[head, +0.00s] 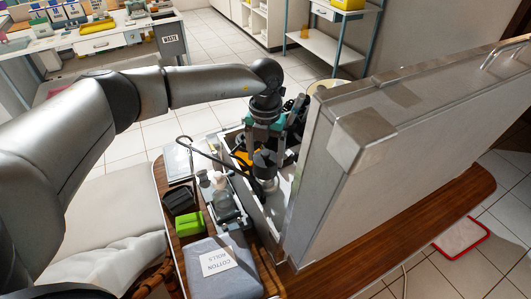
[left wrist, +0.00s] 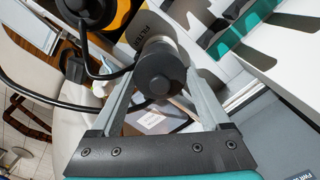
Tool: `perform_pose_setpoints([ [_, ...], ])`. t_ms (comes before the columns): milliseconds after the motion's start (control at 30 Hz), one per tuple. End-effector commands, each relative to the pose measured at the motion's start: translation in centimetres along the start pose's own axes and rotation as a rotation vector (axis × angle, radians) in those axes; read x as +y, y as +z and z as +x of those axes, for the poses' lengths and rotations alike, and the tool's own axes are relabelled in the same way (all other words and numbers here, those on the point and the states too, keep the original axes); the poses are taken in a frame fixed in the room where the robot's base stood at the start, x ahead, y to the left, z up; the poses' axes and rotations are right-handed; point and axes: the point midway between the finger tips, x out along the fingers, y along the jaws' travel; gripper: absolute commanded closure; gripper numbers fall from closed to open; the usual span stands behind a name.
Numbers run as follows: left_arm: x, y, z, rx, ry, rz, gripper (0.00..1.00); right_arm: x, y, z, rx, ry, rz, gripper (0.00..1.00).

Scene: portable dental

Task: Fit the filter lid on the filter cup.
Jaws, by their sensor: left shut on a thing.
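My left gripper (head: 266,160) reaches down into the open case beside its tall raised panel. In the left wrist view my left gripper (left wrist: 165,92) has its two fingers shut on the filter lid (left wrist: 160,75), a dark round cap with a small knob. The filter cup (left wrist: 155,36), a grey cylinder with a "FILTER" label, is right behind the lid and roughly in line with it. I cannot tell whether lid and cup touch or are seated. In the head view the grey cup (head: 268,184) shows just below the fingers. My right gripper is not in view.
The tall grey case panel (head: 390,150) stands close right of the gripper. A black hose (head: 195,150) loops on the left.

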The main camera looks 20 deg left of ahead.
Motion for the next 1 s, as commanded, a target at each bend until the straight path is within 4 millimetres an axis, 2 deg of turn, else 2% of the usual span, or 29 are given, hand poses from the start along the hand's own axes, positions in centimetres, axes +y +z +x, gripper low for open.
perform_pose_setpoints([
  [600,0.0,0.0,2.6,0.001,-0.001,0.0,0.73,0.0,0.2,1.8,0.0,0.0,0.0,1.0],
  [1000,0.0,0.0,2.7,0.0,-0.001,0.0,0.73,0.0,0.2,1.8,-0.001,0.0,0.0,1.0],
])
